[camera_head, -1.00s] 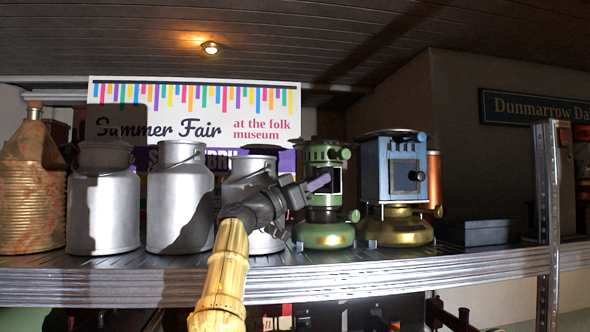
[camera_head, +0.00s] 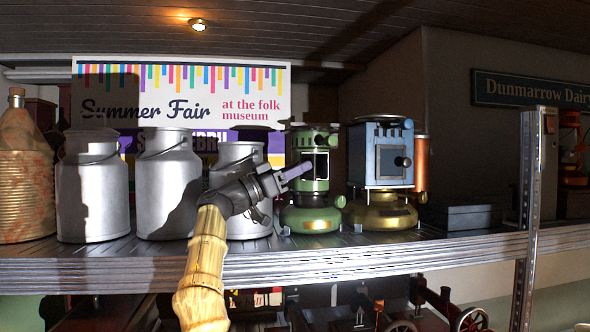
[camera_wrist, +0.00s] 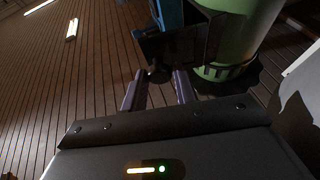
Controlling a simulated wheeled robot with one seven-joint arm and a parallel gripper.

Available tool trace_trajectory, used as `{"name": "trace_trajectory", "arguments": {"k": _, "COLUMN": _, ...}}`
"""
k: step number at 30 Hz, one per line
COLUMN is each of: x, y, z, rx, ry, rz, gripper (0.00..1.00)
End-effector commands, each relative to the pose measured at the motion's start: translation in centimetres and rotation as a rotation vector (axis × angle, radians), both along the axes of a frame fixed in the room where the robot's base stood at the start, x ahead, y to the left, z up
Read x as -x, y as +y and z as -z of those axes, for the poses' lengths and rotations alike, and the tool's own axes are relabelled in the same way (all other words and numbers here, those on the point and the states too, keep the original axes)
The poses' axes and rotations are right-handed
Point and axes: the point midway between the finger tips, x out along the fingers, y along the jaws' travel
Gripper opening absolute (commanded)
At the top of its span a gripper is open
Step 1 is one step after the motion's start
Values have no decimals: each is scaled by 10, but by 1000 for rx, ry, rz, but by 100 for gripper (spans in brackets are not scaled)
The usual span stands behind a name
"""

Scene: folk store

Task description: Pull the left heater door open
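A dark door panel (camera_wrist: 172,47) with a small round knob (camera_wrist: 158,75) lies just beyond and between the fingertips. The green heater's body (camera_wrist: 240,40) is behind it. I cannot tell whether the fingers touch the knob or how far the door stands open.
Grey milk cans (camera_head: 92,190) and a rusty ribbed jar (camera_head: 25,180) stand to the left on the metal shelf (camera_head: 130,268). A dark flat box (camera_head: 470,217) lies to the right, near a shelf post (camera_head: 528,200). A fair banner (camera_head: 180,100) hangs behind.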

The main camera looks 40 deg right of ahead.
Motion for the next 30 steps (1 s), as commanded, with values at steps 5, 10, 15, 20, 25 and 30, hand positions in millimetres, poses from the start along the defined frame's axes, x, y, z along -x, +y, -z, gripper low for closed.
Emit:
{"name": "trace_trajectory", "arguments": {"k": 5, "x": 0, "y": 0, "z": 0, "rx": 0, "ry": 0, "rz": -1, "gripper": 46}}
{"name": "trace_trajectory", "arguments": {"k": 10, "x": -1, "y": 1, "z": 0, "rx": 0, "ry": 1, "rz": -2, "gripper": 46}}
{"name": "trace_trajectory", "arguments": {"k": 15, "x": -4, "y": 9, "z": 5, "rx": 1, "ry": 1, "rz": -3, "gripper": 46}}
{"name": "trace_trajectory", "arguments": {"k": 20, "x": -10, "y": 30, "z": 16, "rx": 1, "ry": -1, "rz": -6, "gripper": 46}}
{"name": "trace_trajectory", "arguments": {"k": 25, "x": -17, "y": 54, "z": 26, "rx": 0, "ry": 0, "rz": -3, "gripper": 46}}
{"name": "trace_trajectory", "arguments": {"k": 30, "x": -20, "y": 66, "z": 30, "rx": 0, "ry": 0, "rz": -1, "gripper": 46}}
